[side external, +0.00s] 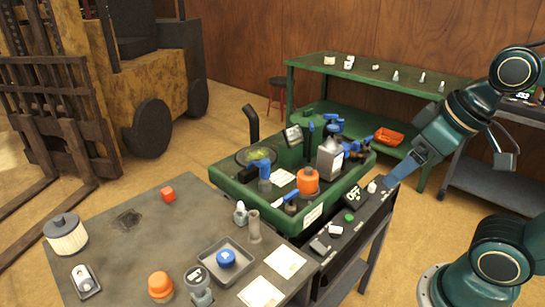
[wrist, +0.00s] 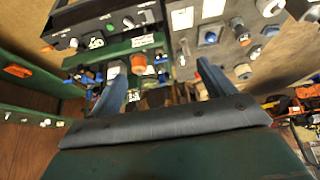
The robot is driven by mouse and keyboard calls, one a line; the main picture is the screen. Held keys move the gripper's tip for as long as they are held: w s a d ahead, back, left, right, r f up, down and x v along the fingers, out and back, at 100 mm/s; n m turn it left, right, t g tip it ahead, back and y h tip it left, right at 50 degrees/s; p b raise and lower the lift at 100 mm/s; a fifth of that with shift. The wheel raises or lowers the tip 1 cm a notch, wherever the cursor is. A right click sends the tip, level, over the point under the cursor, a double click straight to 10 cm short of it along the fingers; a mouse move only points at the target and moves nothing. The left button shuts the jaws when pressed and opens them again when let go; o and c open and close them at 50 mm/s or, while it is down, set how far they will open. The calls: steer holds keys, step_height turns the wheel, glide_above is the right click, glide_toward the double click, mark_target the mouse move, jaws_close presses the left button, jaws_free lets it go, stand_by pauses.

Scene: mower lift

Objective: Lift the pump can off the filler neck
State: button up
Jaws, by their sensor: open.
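A grey can with a blue pump top (side external: 329,160) stands upright in the green tray (side external: 232,190), and I take it for the pump can. I cannot make out the filler neck or how the can sits on it. My gripper (side external: 388,184) is right of the can, apart from it, over the dark panel beside the tray. In the wrist view my gripper (wrist: 162,67) is open, its two blue fingers wide apart with nothing held. An orange container (side external: 308,181) stands in front of the can, and it also shows beyond the fingers in the wrist view (wrist: 139,64).
The tray also holds a blue-topped bottle (side external: 265,178) and a black upright pipe (side external: 252,122). A grey table (side external: 120,210) in front carries jars and a small tray (side external: 226,275). A green bench (side external: 300,64) stands behind. A yellow forklift (side external: 85,60) is at left.

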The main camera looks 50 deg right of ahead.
mark_target(338, 147)
steer(key=shift+w, duration=0.1)
steer(key=w+d+f+n+t+y, duration=0.1)
steer(key=w+d+f+n+y, duration=0.2)
steer(key=w, duration=0.6)
steer(key=w+d+f+n+t+y, duration=0.1)
steer(key=w+f+n, duration=0.1)
steer(key=w+f, duration=0.5)
steer(key=w+d+f+m+t+h, duration=0.1)
steer(key=d+t, duration=0.1)
steer(key=d, duration=0.4)
steer(key=w+d+f+m+t+h, duration=0.1)
steer(key=w+d+f+m+t, duration=0.1)
steer(key=d, duration=0.4)
steer(key=w+d+f+m+t+h, duration=0.1)
steer(key=d+f+m+t+h, duration=0.1)
steer(key=d, duration=0.4)
steer(key=shift+w+t, duration=0.35)
steer(key=shift+t, duration=0.15)
steer(key=shift+w+f, duration=0.1)
steer(key=shift+w+f, duration=0.2)
steer(key=shift+w, duration=0.5)
